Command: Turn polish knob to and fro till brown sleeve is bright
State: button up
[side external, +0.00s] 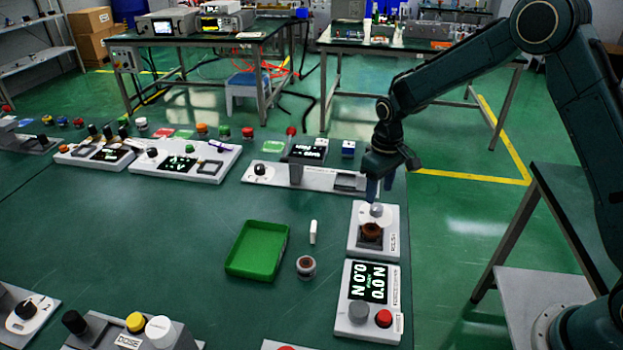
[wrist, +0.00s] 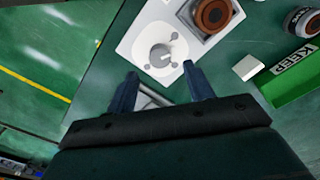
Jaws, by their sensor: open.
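The polish unit, a pale box (side external: 391,217), stands near the table's right edge. Its light grey polish knob (side external: 376,210) is at the far end; in the wrist view the knob (wrist: 160,54) is a round dial with a raised grip. The brown sleeve (side external: 371,231) sits in a dark square recess beside the knob, and also shows in the wrist view (wrist: 212,15). I cannot judge its brightness. My gripper (side external: 376,192) points down above the knob. In the wrist view its two fingers (wrist: 160,88) are apart and empty, with the knob just beyond their tips.
A panel (side external: 368,282) reading 0.0 N, with a grey knob and red button, adjoins the unit. A green tray (side external: 257,250) marked KEEP, a white block (side external: 313,232) and a brown-topped round piece (side external: 306,266) lie left. A console (side external: 310,177) stands behind.

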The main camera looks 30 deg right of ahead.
aim_at(377, 207)
notch_tip(377, 207, up, 8)
jog(key=shift+r, duration=0.25)
dwell(0.5)
jog(key=shift+r+n, duration=0.1)
jog(key=shift+n, duration=2.1)
notch_tip(377, 207, down, 14)
jog(key=shift+r, duration=0.1)
jog(key=c, duration=1)
